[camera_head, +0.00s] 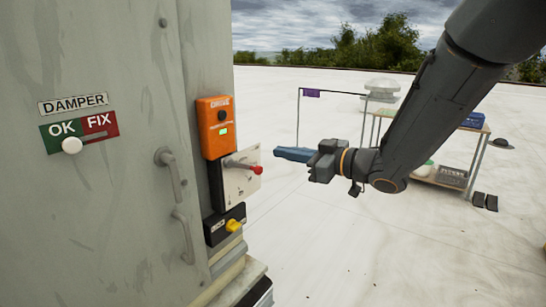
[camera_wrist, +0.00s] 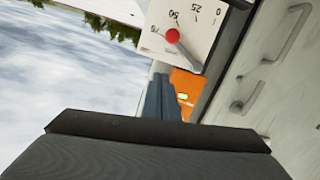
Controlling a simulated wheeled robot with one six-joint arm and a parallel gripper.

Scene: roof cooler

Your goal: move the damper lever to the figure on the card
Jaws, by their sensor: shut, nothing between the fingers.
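The damper lever is a grey rod with a red knob (camera_head: 257,170), standing out from a pale scale plate (camera_head: 236,186) on the cabinet's side. In the wrist view the red knob (camera_wrist: 172,36) appears upside down near the 50 and 75 marks of the plate (camera_wrist: 208,38); 0 and 25 lie further right. The exact reading is unclear. My gripper (camera_head: 278,153) is shut and empty, its blue fingers pointing left, a little right of and above the knob, apart from it. The fingers (camera_wrist: 160,82) also show in the wrist view. I cannot make out a card with a figure.
An orange box (camera_head: 216,127) with a green light is above the plate; a yellow knob (camera_head: 233,225) is below. The cabinet has a DAMPER label (camera_head: 73,104), OK/FIX slider (camera_head: 72,145) on OK, and handles (camera_head: 183,235). A table (camera_head: 478,128) stands behind my arm.

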